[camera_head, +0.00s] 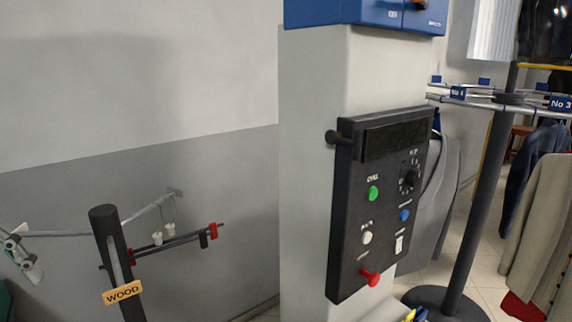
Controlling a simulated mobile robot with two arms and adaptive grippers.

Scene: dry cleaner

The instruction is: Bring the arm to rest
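Neither of my grippers can be made out in the head view. A small yellow and dark blue piece (416,315) shows at the bottom edge below the control panel; it is cut off and I cannot tell what it is. The dark control panel (345,225) stands on a pale pillar (310,150). It has a green button (373,193), a blue button (404,215), a white button (367,238), a red knob (370,278) and a dark dial (409,181).
A garment rack's dark pole (482,205) stands at the right, with hanging jackets (548,235). A blue box (365,14) tops the pillar.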

